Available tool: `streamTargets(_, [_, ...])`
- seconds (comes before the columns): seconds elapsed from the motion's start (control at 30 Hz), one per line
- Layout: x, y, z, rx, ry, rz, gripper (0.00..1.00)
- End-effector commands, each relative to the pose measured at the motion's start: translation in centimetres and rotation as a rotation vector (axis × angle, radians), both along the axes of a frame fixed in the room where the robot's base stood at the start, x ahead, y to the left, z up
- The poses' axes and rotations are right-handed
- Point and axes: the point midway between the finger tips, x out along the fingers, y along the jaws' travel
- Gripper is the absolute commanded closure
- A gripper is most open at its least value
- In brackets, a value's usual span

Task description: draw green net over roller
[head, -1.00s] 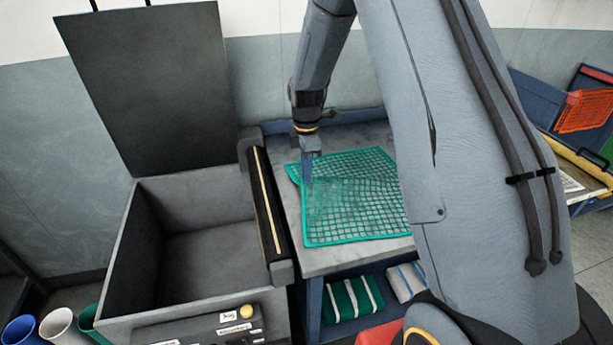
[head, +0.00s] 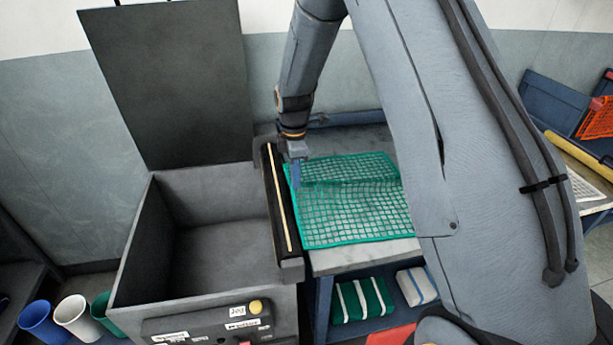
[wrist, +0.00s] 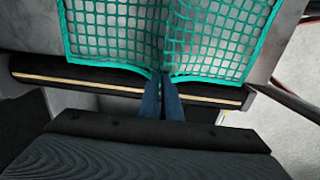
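The green net (head: 355,215) lies spread on the grey tabletop, to the right of the roller. The black roller (head: 279,200), with a pale stripe along it, runs along the right edge of an open grey bin (head: 200,250). My gripper (head: 297,184) is at the net's left edge, beside the roller. In the wrist view, the blue fingers of my gripper (wrist: 162,90) are close together on the edge of the net (wrist: 110,40), which bunches into a fold between them. The roller (wrist: 100,84) passes beneath the fingers there.
The bin's tall lid (head: 170,80) stands open behind it. A control panel (head: 215,325) with a yellow knob is on the bin's front. Folded nets (head: 362,300) lie on the shelf under the table. Several cups (head: 75,315) stand at lower left.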

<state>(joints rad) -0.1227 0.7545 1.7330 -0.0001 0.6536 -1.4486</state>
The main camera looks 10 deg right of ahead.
Motion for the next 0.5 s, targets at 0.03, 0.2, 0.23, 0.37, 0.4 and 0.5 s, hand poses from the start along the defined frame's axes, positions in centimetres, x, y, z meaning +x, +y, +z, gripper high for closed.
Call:
streamTargets(0.03, [0.0,0.4,0.0,0.000,0.000,0.001,1.00])
streamTargets(0.2, [0.0,1.0,0.0,0.000,0.000,0.001,1.00])
streamTargets(0.23, [0.0,1.3,0.0,0.000,0.000,0.001,1.00])
streamTargets(0.37, [0.0,2.9,0.0,0.000,0.001,0.002,1.00])
streamTargets(0.4, [-0.1,3.4,0.0,0.000,0.001,0.003,1.00])
streamTargets(0.5, [0.0,4.6,0.0,0.000,0.001,0.002,1.00])
